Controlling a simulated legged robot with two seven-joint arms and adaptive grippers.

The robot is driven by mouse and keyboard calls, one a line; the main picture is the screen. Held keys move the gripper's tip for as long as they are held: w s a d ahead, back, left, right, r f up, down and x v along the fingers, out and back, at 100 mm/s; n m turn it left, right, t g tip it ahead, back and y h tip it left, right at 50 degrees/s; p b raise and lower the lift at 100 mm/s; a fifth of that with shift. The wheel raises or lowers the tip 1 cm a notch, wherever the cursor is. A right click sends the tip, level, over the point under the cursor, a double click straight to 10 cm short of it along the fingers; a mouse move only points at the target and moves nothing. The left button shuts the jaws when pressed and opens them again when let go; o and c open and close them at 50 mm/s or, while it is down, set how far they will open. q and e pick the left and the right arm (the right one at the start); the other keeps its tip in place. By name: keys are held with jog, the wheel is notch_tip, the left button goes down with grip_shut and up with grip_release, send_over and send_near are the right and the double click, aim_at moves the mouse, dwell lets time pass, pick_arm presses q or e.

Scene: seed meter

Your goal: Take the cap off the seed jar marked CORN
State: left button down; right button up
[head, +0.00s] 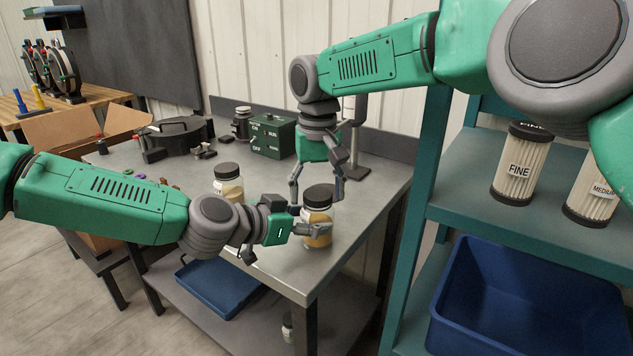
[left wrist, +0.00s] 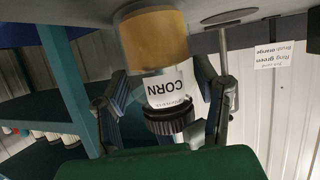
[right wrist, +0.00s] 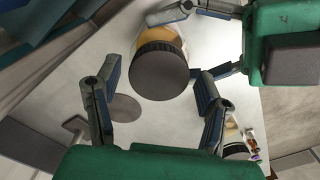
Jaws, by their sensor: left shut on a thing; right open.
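The CORN jar (head: 319,236) stands upright near the front right corner of the grey bench, with tan contents and a black cap (head: 319,194). Its label reads CORN in the left wrist view (left wrist: 168,85). My left gripper (head: 308,231) is shut on the jar's body from the side, below the cap. My right gripper (head: 317,194) is open above the jar, pointing down. In the right wrist view the round cap (right wrist: 158,70) lies between and just beyond its spread fingers, with a gap visible on the left side. The cap is on the jar.
A second black-capped jar (head: 228,183) stands left of the CORN jar, near my left arm. A green ON/OFF box (head: 273,137) and a black round device (head: 178,136) sit farther back. A teal shelf with filters (head: 520,165) and a blue bin (head: 520,300) stands to the right.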

jog(key=c, duration=1.2)
jog(key=shift+n, duration=0.8)
jog(key=shift+s+r, duration=0.2)
jog(key=shift+s, duration=0.05)
pick_arm(q)
jog(key=shift+w+a, duration=0.1)
pick_arm(e)
jog(key=shift+a, duration=0.15)
jog(key=shift+r, duration=0.1)
